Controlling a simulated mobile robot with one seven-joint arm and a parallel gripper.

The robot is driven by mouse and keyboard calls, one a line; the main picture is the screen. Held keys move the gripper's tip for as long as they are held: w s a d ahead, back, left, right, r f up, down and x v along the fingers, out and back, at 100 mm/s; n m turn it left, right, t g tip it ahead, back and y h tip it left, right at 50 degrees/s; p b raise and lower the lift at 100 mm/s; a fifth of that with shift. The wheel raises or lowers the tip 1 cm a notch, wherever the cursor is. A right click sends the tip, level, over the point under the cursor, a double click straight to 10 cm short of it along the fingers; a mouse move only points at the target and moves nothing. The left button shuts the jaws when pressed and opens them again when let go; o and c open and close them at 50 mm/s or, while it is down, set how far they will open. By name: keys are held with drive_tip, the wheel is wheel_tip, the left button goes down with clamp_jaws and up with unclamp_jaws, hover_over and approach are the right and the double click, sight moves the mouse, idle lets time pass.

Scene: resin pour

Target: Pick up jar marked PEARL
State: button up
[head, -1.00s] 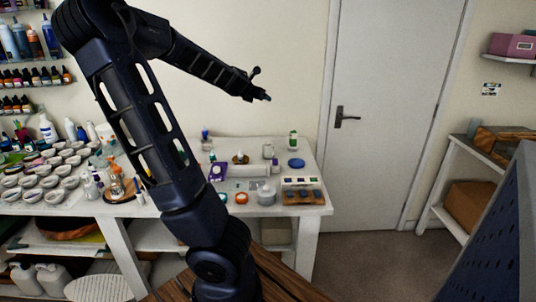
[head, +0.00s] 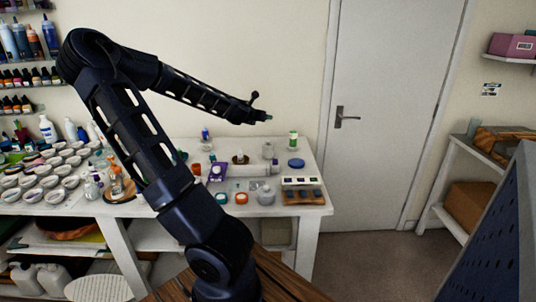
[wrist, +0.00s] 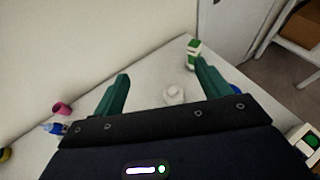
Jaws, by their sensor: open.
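No PEARL marking can be read in either view. A small whitish jar (head: 268,150) stands near the back right of the white table. In the wrist view a pale round jar (wrist: 175,95), which looks like the same one, shows between the fingers. A grey-white lidded jar (head: 266,195) stands nearer the table's front edge. I cannot tell which jar is marked PEARL. My gripper (head: 267,118) is in the air above the back right of the table, above the whitish jar. Its green fingers (wrist: 162,72) are apart and hold nothing.
A white bottle with a green label (head: 293,140) and a blue disc (head: 296,163) are right of the whitish jar. A wooden tray (head: 303,197) lies at the front right. A pink cup (wrist: 61,108) shows at left in the wrist view. Many cups crowd the table's left.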

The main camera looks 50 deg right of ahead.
approach(269, 146)
drive_tip(key=w+d+f, duration=0.2)
drive_tip(key=shift+w, duration=0.25)
drive_tip(key=shift+s+x, duration=0.2)
drive_tip(key=shift+x, duration=5.15)
drive_tip(key=shift+f, duration=0.1)
drive_tip(key=shift+c, duration=0.3)
drive_tip(key=c, duration=1.2)
